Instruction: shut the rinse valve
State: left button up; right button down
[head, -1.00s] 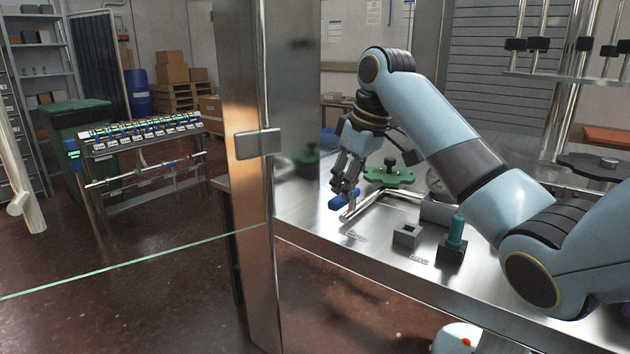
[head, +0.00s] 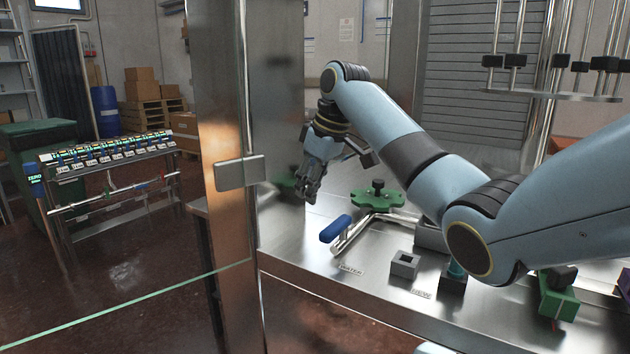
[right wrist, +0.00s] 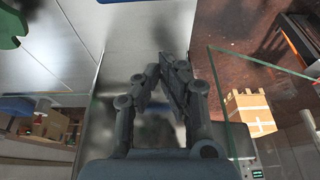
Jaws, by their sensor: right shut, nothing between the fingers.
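The valve's blue lever handle (head: 335,229) shows in the head view beside a bent steel pipe (head: 368,220) on the steel worktop. A label that seems to read WATER (head: 350,270) lies in front of it. My right gripper (head: 310,198) is up and left of the blue handle, apart from it, pointing down. Its fingers are together and empty; they also show in the right wrist view (right wrist: 163,62). My left gripper is out of view.
A green lobed knob (head: 377,199) stands behind the pipe. A grey square socket block (head: 404,265) sits in front. A steel post (head: 228,180) with a glass pane stands left of my gripper. A green block (head: 558,297) is at right.

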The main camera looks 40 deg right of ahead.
aim_at(336, 228)
jog(key=x, duration=0.6)
jog(key=s+p, duration=0.1)
jog(key=s+d+p, duration=0.1)
jog(key=s, duration=0.1)
jog(key=shift+d+r, duration=0.15)
jog(key=shift+s+d, duration=0.1)
jog(key=shift+s, duration=0.3)
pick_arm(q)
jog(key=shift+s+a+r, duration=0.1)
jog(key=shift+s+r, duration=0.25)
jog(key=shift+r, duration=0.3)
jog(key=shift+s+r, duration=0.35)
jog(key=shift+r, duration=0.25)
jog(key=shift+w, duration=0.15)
